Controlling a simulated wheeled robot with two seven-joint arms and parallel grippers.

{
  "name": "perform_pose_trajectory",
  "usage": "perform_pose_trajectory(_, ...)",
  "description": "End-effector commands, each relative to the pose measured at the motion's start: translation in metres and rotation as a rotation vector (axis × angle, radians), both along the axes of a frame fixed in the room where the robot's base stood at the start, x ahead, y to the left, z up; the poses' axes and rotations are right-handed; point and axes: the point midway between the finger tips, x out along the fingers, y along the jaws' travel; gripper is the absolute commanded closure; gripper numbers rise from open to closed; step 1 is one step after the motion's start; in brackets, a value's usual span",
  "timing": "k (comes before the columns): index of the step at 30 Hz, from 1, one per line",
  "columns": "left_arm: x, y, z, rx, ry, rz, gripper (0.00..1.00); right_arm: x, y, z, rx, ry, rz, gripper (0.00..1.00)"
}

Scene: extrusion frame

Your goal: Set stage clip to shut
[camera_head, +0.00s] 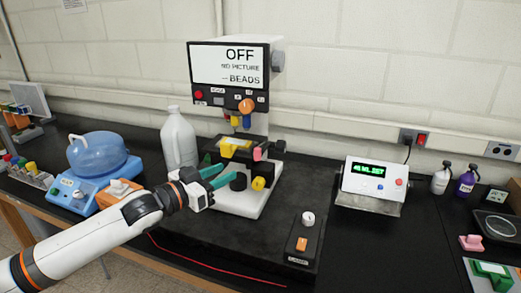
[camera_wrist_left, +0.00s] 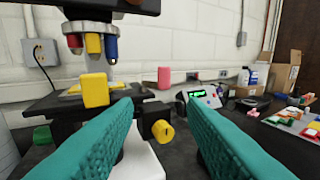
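The microscope (camera_head: 240,195) stands on the dark bench with a screen reading OFF. On its black stage are a yellow block (camera_head: 227,151) and a pink block (camera_head: 257,154); neither is labelled, so I cannot tell which is the stage clip or how it is set. The wrist view shows the yellow block (camera_wrist_left: 95,90) at the stage front and the pink block (camera_wrist_left: 164,77) at its right. My left gripper (camera_head: 222,176) is open and empty, in front of the stage and apart from both blocks. My right gripper is not in view.
A yellow focus knob (camera_wrist_left: 162,131) is close beyond the fingers. A white jug (camera_head: 178,140) and a blue-domed device (camera_head: 97,155) stand left. A control box with an orange switch (camera_head: 301,243) lies front right, and a display unit (camera_head: 371,184) stands farther right.

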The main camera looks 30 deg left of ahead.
Motion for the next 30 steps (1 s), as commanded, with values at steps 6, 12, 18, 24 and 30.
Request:
perform_pose_trajectory(6, 0.007, -0.004, 0.015, -0.013, -0.033, -0.026, 0.62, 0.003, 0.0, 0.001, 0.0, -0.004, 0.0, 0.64)
perform_pose_trajectory(12, 0.023, -0.007, 0.016, -0.013, -0.034, -0.024, 0.62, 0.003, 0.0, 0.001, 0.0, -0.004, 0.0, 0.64)
perform_pose_trajectory(18, 0.04, -0.01, 0.016, -0.011, -0.032, -0.021, 0.62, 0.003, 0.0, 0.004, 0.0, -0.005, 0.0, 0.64)
perform_pose_trajectory(24, 0.058, -0.015, 0.016, -0.011, -0.032, -0.022, 0.62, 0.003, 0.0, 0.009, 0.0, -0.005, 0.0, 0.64)
perform_pose_trajectory(30, 0.079, -0.019, 0.016, -0.012, -0.032, -0.021, 0.62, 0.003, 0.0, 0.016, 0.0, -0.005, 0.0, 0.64)
